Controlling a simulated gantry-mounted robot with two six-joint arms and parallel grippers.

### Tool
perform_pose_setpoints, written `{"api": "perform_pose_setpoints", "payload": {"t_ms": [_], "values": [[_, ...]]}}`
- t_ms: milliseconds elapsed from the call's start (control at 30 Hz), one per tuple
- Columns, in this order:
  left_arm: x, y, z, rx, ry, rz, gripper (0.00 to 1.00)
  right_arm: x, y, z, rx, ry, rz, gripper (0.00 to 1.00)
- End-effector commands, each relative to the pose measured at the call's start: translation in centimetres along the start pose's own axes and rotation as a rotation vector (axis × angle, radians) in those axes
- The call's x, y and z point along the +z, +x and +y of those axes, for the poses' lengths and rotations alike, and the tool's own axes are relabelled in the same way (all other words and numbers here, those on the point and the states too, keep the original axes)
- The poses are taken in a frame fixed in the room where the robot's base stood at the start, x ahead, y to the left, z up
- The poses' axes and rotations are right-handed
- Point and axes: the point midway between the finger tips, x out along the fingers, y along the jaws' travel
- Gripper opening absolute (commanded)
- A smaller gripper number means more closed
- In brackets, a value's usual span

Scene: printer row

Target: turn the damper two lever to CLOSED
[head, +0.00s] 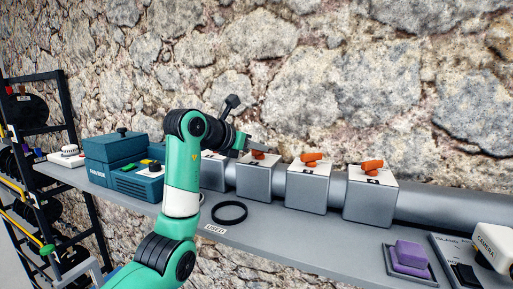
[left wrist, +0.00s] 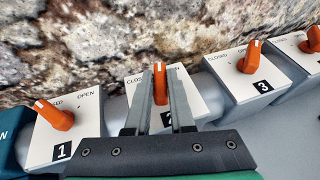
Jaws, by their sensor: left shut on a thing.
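The damper two lever (left wrist: 160,86) is an orange handle with a white tip, on a white-topped box marked 2. In the left wrist view it stands between the two fingers of my left gripper (left wrist: 161,90), which is shut on it. Its tip points away toward the wall. The CLOSED label is left of it; a finger hides most of the OPEN side. In the head view the lever (head: 259,155) is partly covered by my left gripper (head: 258,147). My right gripper is not in view.
Lever one (left wrist: 55,116) stands left of it and lever three (left wrist: 250,58) right, with another orange lever (left wrist: 313,40) beyond. The boxes sit along a grey pipe (head: 440,207) by a stone wall. A black ring (head: 229,221), teal box (head: 112,146) and purple block (head: 409,255) are on the shelf.

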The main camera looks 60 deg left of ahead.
Motion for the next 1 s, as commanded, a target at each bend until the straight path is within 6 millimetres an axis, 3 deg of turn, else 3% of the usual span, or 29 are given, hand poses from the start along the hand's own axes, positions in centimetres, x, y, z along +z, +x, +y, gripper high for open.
{"api": "perform_pose_setpoints", "payload": {"t_ms": [33, 67, 200, 567, 667, 833, 1000], "values": [[0.1, -0.1, 0.0, 0.0, 0.001, -0.001, 0.0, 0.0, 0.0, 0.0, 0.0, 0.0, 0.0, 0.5], [0.1, -0.1, 0.0, 0.0, 0.001, -0.001, 0.27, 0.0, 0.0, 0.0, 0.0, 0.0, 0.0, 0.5], [0.1, -0.1, 0.0, 0.0, 0.001, -0.001, 0.51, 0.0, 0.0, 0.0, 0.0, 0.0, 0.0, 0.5], [0.0, -0.4, 0.0, 0.0, 0.001, -0.002, 0.51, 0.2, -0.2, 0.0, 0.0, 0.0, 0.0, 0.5], [-0.1, -1.6, 0.0, 0.0, 0.001, -0.006, 0.51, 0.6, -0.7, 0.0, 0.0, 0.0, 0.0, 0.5], [-0.2, -5.8, 0.1, 0.002, 0.003, -0.008, 0.51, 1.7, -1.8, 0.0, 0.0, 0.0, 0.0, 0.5], [-1.0, -7.2, 0.1, 0.0, 0.001, -0.004, 0.51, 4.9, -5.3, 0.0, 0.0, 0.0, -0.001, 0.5]]}}
